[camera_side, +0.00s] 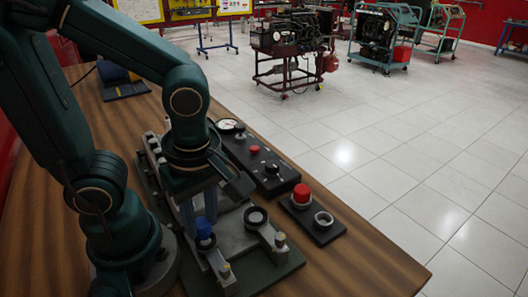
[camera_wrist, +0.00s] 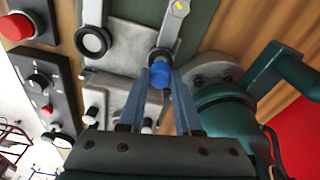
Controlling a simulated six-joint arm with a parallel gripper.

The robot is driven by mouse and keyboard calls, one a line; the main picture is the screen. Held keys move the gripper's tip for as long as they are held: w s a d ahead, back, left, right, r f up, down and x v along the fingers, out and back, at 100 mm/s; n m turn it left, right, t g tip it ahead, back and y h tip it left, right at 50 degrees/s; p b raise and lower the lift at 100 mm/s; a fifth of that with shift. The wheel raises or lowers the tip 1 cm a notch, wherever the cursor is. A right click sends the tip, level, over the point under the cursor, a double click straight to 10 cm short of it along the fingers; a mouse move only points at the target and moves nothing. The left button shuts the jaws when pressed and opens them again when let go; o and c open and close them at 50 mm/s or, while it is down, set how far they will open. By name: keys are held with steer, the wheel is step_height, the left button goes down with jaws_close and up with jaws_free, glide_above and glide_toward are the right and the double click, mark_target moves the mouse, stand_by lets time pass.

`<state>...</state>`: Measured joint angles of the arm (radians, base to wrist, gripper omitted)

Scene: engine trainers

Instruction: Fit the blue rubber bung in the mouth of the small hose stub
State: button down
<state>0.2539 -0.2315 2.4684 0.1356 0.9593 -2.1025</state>
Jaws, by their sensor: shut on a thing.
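My gripper (camera_side: 203,214) points down and is shut on the blue rubber bung (camera_side: 204,229); in the wrist view the bung (camera_wrist: 159,75) is between the fingertips (camera_wrist: 160,80). The small hose stub, a dark ring (camera_side: 206,243) on a grey bracket, is directly below the bung. In the wrist view part of the small stub's rim (camera_wrist: 160,54) shows just beyond the bung. The bung hides most of the stub's mouth, and I cannot tell whether its lower end is inside it or just above.
A wider dark hose stub (camera_side: 256,217) stands to the right on the same grey engine part. A black plate (camera_side: 322,236) carries a red cap (camera_side: 302,194) and a silver ring (camera_side: 323,219). A black control box (camera_side: 262,166) with knobs lies behind. The wooden table's front right is clear.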

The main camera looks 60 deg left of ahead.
steer(key=shift+f, duration=0.8)
stand_by(1.0)
steer(key=c, duration=0.5)
jaws_free()
steer(key=shift+o, duration=0.2)
steer(key=o, duration=0.3)
steer(key=shift+o, duration=0.2)
steer(key=shift+r, duration=0.1)
steer(key=shift+r, duration=3.4)
steer(key=shift+a, duration=0.1)
